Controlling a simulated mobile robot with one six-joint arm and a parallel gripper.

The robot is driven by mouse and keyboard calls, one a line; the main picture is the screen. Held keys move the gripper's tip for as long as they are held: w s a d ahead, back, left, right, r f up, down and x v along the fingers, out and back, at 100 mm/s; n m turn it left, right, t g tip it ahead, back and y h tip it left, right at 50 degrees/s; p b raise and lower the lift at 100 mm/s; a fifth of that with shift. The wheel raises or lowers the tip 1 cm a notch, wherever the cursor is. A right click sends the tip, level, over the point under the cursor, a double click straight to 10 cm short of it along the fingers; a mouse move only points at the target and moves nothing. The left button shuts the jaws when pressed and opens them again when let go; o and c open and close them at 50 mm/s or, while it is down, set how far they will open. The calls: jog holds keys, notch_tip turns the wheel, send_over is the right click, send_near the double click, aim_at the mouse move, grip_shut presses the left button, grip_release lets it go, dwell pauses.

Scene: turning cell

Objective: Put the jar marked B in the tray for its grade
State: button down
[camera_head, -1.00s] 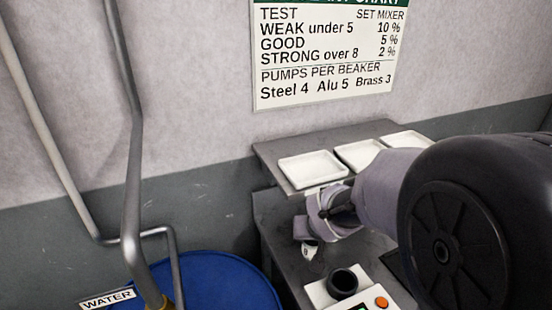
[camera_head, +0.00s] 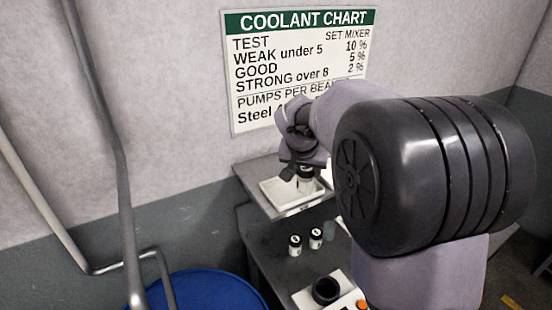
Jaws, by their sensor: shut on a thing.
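My gripper (camera_head: 304,171) is shut on a small jar (camera_head: 306,184) with a pale label and points down at the left white tray (camera_head: 272,192) on the raised shelf. The jar appears over or inside the tray's right part; I cannot tell whether it touches the floor. Its mark is too small to read. Two more jars, one left (camera_head: 295,246) and one right (camera_head: 316,239), with dark lids and white labels, stand on the lower bench. My arm hides most of the other trays; a bit of one white tray (camera_head: 327,173) shows.
A dark round cup (camera_head: 326,290) sits on a white device with an orange button (camera_head: 362,304). A blue drum (camera_head: 205,290) and grey pipes (camera_head: 118,150) stand at the left. A coolant chart (camera_head: 290,65) hangs on the wall, partly covered by my arm.

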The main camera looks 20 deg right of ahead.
jog(key=shift+w+a+f, duration=0.25)
jog(key=shift+w+f, duration=0.45)
jog(key=shift+w, duration=0.3)
jog(key=shift+w+a+f, duration=0.2)
jog(key=shift+w+f, duration=0.45)
jog(key=shift+w, duration=0.35)
jog(key=shift+w+a+f, duration=0.25)
jog(key=shift+w+f, duration=0.45)
jog(key=shift+w, duration=0.3)
jog(key=shift+f, duration=0.1)
jog(key=c, duration=0.7)
grip_release()
